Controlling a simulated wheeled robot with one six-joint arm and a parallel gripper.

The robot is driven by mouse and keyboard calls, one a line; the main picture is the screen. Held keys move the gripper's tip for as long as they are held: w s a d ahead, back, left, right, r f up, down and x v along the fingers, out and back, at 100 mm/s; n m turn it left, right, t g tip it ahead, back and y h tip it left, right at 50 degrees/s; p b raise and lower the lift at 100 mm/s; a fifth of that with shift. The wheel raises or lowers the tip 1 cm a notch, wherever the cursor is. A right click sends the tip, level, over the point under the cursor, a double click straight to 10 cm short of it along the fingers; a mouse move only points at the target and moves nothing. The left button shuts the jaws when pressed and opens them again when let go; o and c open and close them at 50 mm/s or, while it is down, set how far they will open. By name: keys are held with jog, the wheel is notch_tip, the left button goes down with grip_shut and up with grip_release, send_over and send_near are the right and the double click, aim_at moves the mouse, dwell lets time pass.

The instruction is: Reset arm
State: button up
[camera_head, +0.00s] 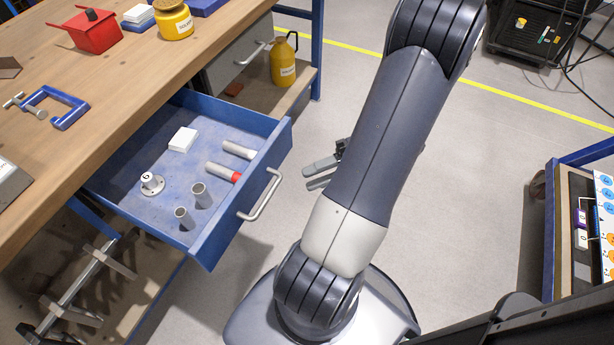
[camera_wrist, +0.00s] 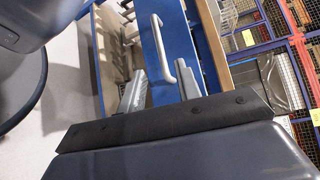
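My gripper (camera_head: 308,178) hangs in front of the open drawer, to the right of its handle (camera_head: 262,196). My arm partly hides it in the head view. In the wrist view my gripper (camera_wrist: 162,88) shows two fingers spread apart with nothing between them. The drawer handle (camera_wrist: 160,45) shows beyond the fingertips in the wrist view and looks apart from them. My arm is raised and leans across the middle of the head view.
The blue drawer (camera_head: 215,238) holds several grey cylinders, a white block (camera_head: 183,139) and a small flanged part (camera_head: 152,184). The wooden bench (camera_head: 110,75) stands at left, a blue-framed rack (camera_head: 550,220) at right. A yellow can (camera_head: 283,62) sits on a lower shelf. Grey floor lies open beyond.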

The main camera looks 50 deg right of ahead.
aim_at(268, 195)
jog(key=b+x, duration=0.1)
jog(key=x, duration=1)
jog(key=shift+w, duration=0.1)
dwell(0.4)
